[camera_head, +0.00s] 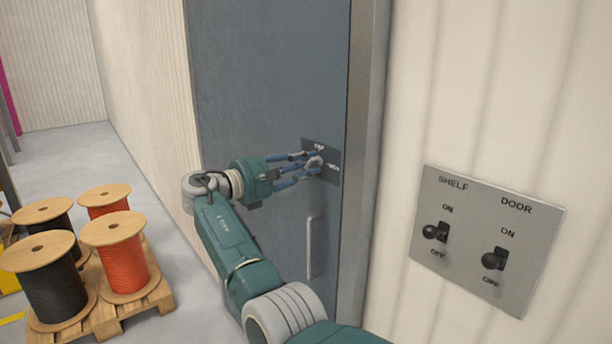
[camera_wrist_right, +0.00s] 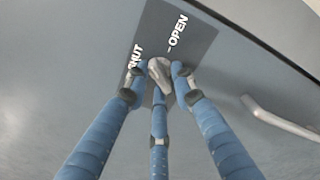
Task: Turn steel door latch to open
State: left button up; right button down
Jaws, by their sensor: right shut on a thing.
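The steel door latch (camera_wrist_right: 160,72) is a small rounded metal knob on a dark plate (camera_wrist_right: 195,38) marked SHUT and OPEN. In the right wrist view the latch lies between the SHUT and OPEN marks; which one it points at I cannot tell. The plate (camera_head: 333,178) is on the blue-grey steel door (camera_head: 270,80) in the head view. My right gripper (camera_head: 314,164) reaches the latch from the left, its three blue fingers closed around it. The fingers partly hide the latch and plate. My left gripper is not in view.
A vertical door handle (camera_head: 313,245) is below the latch plate. A switch panel (camera_head: 485,240) marked SHELF and DOOR is on the wall at right. Cable reels (camera_head: 122,262) stand on a wooden pallet (camera_head: 150,300) at left. The grey floor (camera_head: 75,140) behind them is clear.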

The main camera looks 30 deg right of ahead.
jog(key=m+b, duration=0.1)
jog(key=m, duration=0.2)
jog(key=r+m+b, duration=0.1)
jog(key=m+b, duration=0.1)
jog(key=m, duration=0.2)
jog(key=m+b, duration=0.2)
jog(key=m, duration=0.1)
jog(key=shift+r, duration=0.15)
jog(key=shift+m, duration=0.4)
jog(key=c, duration=1.7)
grip_release()
jog(key=shift+o, duration=0.2)
jog(key=shift+f, duration=0.25)
